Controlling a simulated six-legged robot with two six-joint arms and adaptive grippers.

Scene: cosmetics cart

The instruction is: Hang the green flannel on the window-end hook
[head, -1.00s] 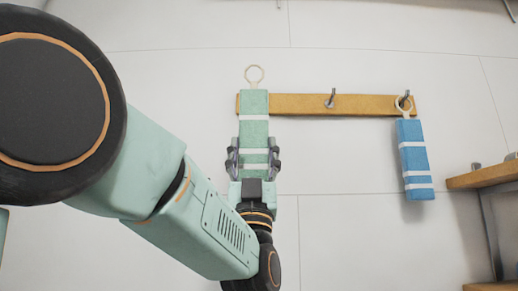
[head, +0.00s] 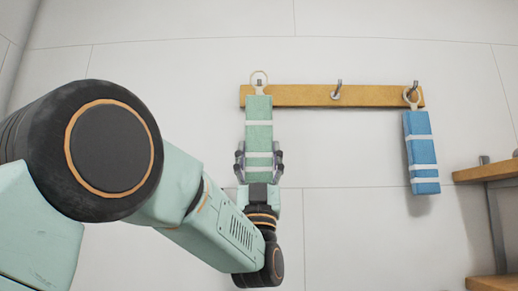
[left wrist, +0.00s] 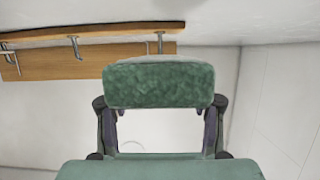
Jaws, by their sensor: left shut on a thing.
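The green flannel (head: 259,136), with pale stripes and a pale ring (head: 259,77) at its top, is upright in front of the rail's left end. My left gripper (head: 259,163) is shut on its lower part. In the head view the ring overlaps the left hook (head: 261,84); I cannot tell whether it is around the hook or only in front of it. In the left wrist view the flannel (left wrist: 158,84) lies between the fingers (left wrist: 160,112), just below a hook (left wrist: 160,43). My right gripper is not in view.
The wooden rail (head: 300,97) is on a pale tiled wall. Its middle hook (head: 338,90) is bare. A blue flannel (head: 421,152) hangs by its ring from the right hook (head: 415,88). A wooden shelf (head: 485,173) stands at the lower right.

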